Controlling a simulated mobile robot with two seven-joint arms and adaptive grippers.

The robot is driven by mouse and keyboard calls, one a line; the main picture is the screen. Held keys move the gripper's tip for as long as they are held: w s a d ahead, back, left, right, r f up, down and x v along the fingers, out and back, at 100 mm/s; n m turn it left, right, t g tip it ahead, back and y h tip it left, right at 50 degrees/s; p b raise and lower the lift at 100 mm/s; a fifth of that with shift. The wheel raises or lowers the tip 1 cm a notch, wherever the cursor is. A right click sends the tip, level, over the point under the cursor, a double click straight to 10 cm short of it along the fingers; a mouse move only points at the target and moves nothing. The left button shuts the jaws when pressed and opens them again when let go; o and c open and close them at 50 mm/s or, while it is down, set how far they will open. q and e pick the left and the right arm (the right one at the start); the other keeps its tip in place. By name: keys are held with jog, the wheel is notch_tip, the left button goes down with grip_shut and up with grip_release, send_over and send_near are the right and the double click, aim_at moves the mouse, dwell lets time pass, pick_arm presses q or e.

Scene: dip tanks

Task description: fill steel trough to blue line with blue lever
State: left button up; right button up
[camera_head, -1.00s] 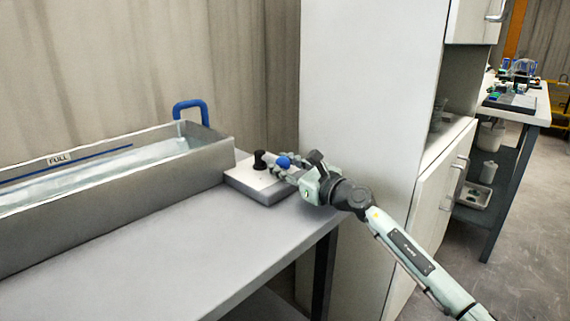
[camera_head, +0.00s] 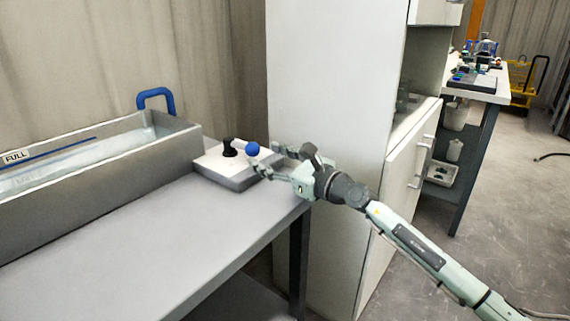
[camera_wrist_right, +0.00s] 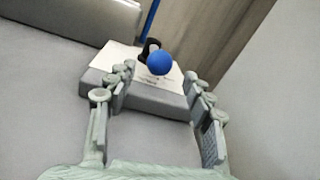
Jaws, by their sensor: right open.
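The steel trough (camera_head: 95,178) stands on the bench at the left in the head view. The blue line (camera_head: 70,149) runs along its inner back wall beside a FULL label. Water (camera_head: 100,160) lies in the trough; its surface appears a little below the line. A blue spout (camera_head: 157,97) bends over the far end. The lever's blue ball (camera_head: 252,149) tops the control box (camera_head: 225,172) right of the trough; the ball also shows in the right wrist view (camera_wrist_right: 160,62). My right gripper (camera_head: 268,160) is open, its fingers pointing at the ball, apart from it.
The bench top (camera_head: 150,235) is clear in front of the trough. A tall white cabinet (camera_head: 330,80) stands close behind and right of the control box. A second table (camera_head: 480,90) with small items is at the far right.

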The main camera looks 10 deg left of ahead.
jog(key=v, duration=0.6)
